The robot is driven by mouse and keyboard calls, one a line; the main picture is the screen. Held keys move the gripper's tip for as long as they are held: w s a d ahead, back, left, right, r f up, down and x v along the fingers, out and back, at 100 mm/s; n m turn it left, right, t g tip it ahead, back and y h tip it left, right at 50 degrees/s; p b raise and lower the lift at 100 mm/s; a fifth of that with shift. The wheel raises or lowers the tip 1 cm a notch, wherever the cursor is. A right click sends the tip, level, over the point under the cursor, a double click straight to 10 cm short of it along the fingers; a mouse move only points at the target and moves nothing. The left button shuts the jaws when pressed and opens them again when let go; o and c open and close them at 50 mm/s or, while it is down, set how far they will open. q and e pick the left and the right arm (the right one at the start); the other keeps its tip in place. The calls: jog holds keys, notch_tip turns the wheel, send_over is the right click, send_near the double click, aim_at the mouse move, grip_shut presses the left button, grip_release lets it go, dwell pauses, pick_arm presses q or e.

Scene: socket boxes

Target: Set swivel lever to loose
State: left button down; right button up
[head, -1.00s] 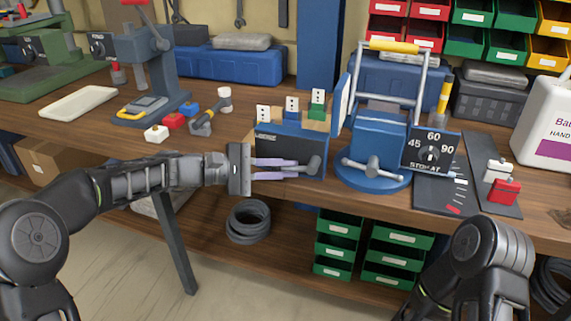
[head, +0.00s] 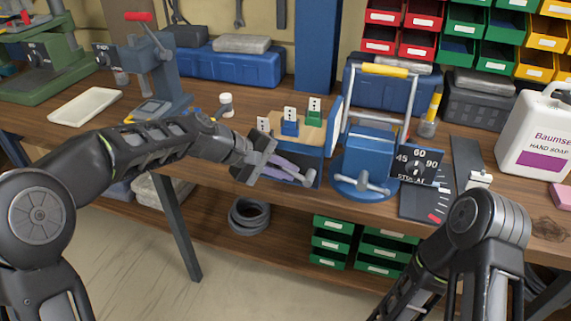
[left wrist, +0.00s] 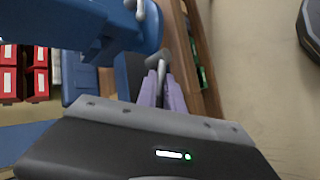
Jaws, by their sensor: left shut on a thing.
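The swivel lever (head: 311,178) is a grey lever with a round hub on the front of a dark blue box, just left of the blue vise-like stand. It also shows between my fingertips in the left wrist view (left wrist: 155,62). My left gripper (head: 290,168) is shut on the lever, its purple fingers slanting down and right to the hub. The fingers hide most of the handle. No loose or tight marking can be read. My right arm shows at lower right, but its gripper is out of view.
The blue stand (head: 365,160) with a T-bar and an angle dial (head: 419,165) is close on the right. Several small socket blocks (head: 290,122) stand on the box's wooden top. Green bins (head: 330,240) sit below the bench. A white soap bottle (head: 535,130) stands at far right.

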pick_arm(q)
jog(key=shift+w+a+r, duration=0.1)
jog(key=shift+w+a, duration=0.2)
jog(key=shift+a, duration=0.1)
jog(key=c, duration=1.5)
grip_release()
jog(key=shift+d, duration=0.1)
jog(key=shift+s, duration=0.1)
jog(key=shift+v, duration=3.9)
